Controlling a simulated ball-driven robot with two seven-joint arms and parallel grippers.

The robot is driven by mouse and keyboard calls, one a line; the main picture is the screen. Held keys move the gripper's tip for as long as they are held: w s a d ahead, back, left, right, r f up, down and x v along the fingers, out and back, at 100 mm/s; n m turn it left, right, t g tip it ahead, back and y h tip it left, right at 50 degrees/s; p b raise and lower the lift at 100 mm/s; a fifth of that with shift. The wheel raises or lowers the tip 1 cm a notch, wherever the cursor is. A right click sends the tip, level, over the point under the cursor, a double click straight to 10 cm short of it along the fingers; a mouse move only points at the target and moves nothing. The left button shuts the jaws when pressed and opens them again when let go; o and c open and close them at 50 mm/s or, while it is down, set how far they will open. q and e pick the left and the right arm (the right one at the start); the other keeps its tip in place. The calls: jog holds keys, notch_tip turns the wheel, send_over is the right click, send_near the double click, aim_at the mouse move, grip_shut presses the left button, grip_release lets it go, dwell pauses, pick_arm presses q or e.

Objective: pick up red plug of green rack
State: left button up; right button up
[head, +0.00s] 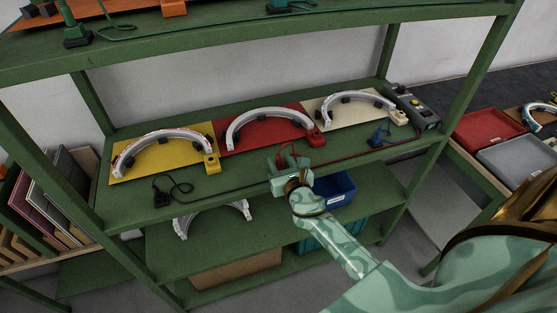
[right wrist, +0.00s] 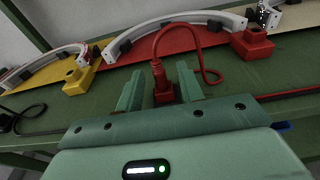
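The green rack (head: 130,217) fills the middle of the head view. The red plug (right wrist: 161,84) stands on its middle shelf near the front edge, with a red cable looping from its top. My right gripper (head: 278,166) reaches over the front edge. In the right wrist view its two fingers (right wrist: 159,88) are apart, one on each side of the plug, with a small gap visible on the left. Contact on the right side is hard to tell. In the head view the gripper mostly hides the plug. My left gripper is not in view.
Behind the plug are a red panel (head: 236,143) with a white arc and a red socket block (head: 315,138). A yellow block (head: 211,163) and black plug (head: 161,198) are left; a blue plug (head: 376,140) and grey box (head: 415,108) are right. The upper shelf (head: 200,37) hangs above.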

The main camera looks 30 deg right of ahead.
aim_at(279, 154)
jog(key=shift+x, duration=1.05)
grip_shut()
jog(key=shift+s, duration=0.1)
notch_tip(279, 154, up, 4)
jog(key=p, duration=0.3)
jog(key=s+r+p, duration=1.1)
jog(key=s+r, duration=0.3)
jog(key=shift+a+f, duration=0.1)
